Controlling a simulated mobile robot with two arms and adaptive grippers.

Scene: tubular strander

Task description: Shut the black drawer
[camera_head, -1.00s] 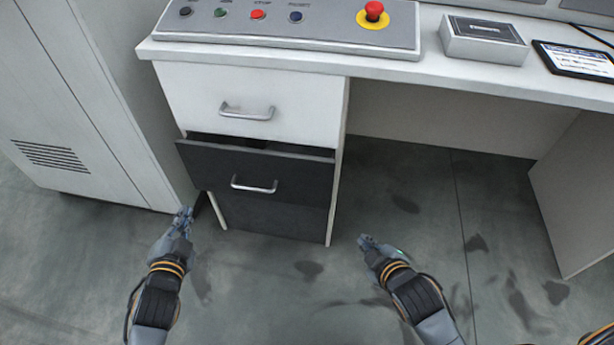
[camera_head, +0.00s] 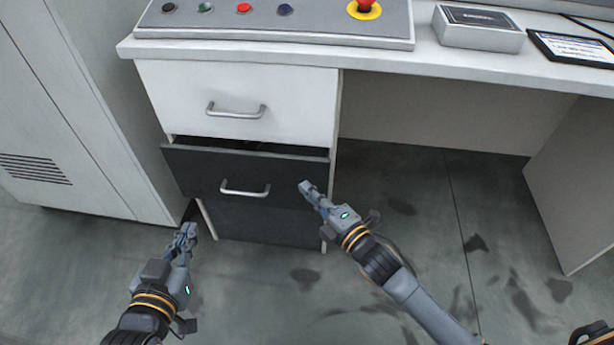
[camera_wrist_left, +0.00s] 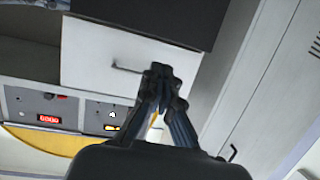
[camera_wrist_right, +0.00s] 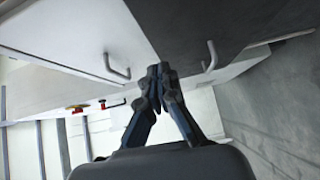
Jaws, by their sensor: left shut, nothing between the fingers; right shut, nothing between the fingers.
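The black drawer (camera_head: 285,180) sits below a white drawer in the desk's pedestal and stands partly out, with a dark gap above its front. It has a silver bar handle (camera_head: 245,189). My right gripper (camera_head: 305,187) is shut and empty, in front of the right part of the black drawer's face; I cannot tell whether it touches. The right wrist view shows its closed fingers (camera_wrist_right: 158,72) near the drawer front. My left gripper (camera_head: 188,230) is shut and empty, low and left of the drawer. Its closed fingers (camera_wrist_left: 160,75) also show in the left wrist view.
The white drawer (camera_head: 240,85) above is closed. A grey cabinet (camera_head: 75,110) stands close on the left. A control panel (camera_head: 270,25) with buttons and a box (camera_head: 478,32) are on the desktop. Floor right of the pedestal is clear.

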